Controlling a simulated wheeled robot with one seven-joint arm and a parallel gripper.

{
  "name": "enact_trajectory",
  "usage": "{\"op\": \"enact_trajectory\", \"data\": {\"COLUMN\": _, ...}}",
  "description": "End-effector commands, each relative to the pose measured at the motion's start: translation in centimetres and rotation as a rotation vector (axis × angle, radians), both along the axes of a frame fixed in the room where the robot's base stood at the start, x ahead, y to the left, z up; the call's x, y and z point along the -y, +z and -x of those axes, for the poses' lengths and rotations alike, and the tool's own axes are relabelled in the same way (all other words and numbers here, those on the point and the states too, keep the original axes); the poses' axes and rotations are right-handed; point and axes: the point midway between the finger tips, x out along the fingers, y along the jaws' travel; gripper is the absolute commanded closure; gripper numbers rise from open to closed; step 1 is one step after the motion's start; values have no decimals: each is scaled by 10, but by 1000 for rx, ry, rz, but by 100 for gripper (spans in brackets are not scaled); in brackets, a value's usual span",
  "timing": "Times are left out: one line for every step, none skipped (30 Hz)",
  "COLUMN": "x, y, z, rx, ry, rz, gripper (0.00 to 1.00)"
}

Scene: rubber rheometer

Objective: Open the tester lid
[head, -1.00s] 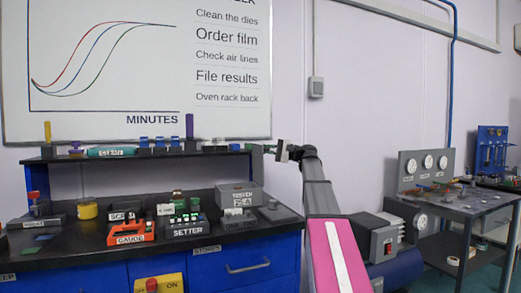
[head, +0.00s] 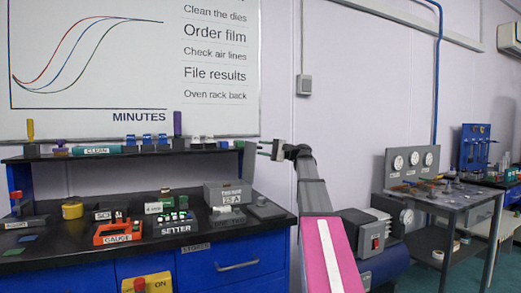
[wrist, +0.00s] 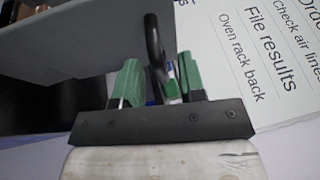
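The tester (head: 228,192) is a grey box labelled TESTER on the right part of the black bench in the head view. In the wrist view, the two green fingers of my gripper (wrist: 158,62) stand apart. A black curved piece (wrist: 154,42) shows between and beyond them; I cannot tell what it is or whether it lies between the fingertips.
A red gauge (head: 117,232) and a setter (head: 175,226) stand on the bench left of the tester. A raised shelf (head: 100,155) with small items runs behind them. A whiteboard (head: 130,60) hangs above. A side table (head: 455,203) stands at the right.

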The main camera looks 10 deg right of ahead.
Motion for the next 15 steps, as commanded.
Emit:
{"op": "enact_trajectory", "data": {"x": 9, "y": -1, "z": 1, "rx": 0, "ry": -2, "rz": 0, "gripper": 63}}
{"op": "enact_trajectory", "data": {"x": 14, "y": -2, "z": 2, "rx": 0, "ry": -3, "rz": 0, "gripper": 63}}
{"op": "enact_trajectory", "data": {"x": 22, "y": -3, "z": 4, "rx": 0, "ry": -3, "rz": 0, "gripper": 63}}
{"op": "enact_trajectory", "data": {"x": 27, "y": -4, "z": 5, "rx": 0, "ry": -3, "rz": 0, "gripper": 63}}
{"op": "enact_trajectory", "data": {"x": 33, "y": -5, "z": 6, "rx": 0, "ry": -3, "rz": 0, "gripper": 63}}
{"op": "enact_trajectory", "data": {"x": 41, "y": -6, "z": 8, "rx": -1, "ry": -3, "rz": 1, "gripper": 63}}
{"op": "enact_trajectory", "data": {"x": 47, "y": -7, "z": 9, "rx": -1, "ry": -3, "rz": 1, "gripper": 63}}
{"op": "enact_trajectory", "data": {"x": 52, "y": -8, "z": 10, "rx": -1, "ry": -2, "rz": 1, "gripper": 63}}
{"op": "enact_trajectory", "data": {"x": 58, "y": -9, "z": 11, "rx": 0, "ry": -3, "rz": 0, "gripper": 63}}
{"op": "enact_trajectory", "data": {"x": 64, "y": -10, "z": 12, "rx": 0, "ry": -3, "rz": 0, "gripper": 63}}
{"op": "enact_trajectory", "data": {"x": 68, "y": -11, "z": 13, "rx": 0, "ry": -2, "rz": 0, "gripper": 63}}
{"op": "enact_trajectory", "data": {"x": 74, "y": -11, "z": 14, "rx": 0, "ry": -1, "rz": 0, "gripper": 63}}
{"op": "enact_trajectory", "data": {"x": 77, "y": -12, "z": 15, "rx": 0, "ry": -1, "rz": 0, "gripper": 63}}
{"op": "enact_trajectory", "data": {"x": 80, "y": -13, "z": 16, "rx": 0, "ry": -1, "rz": 0, "gripper": 63}}
{"op": "enact_trajectory", "data": {"x": 84, "y": -13, "z": 17, "rx": 0, "ry": -1, "rz": 0, "gripper": 63}}
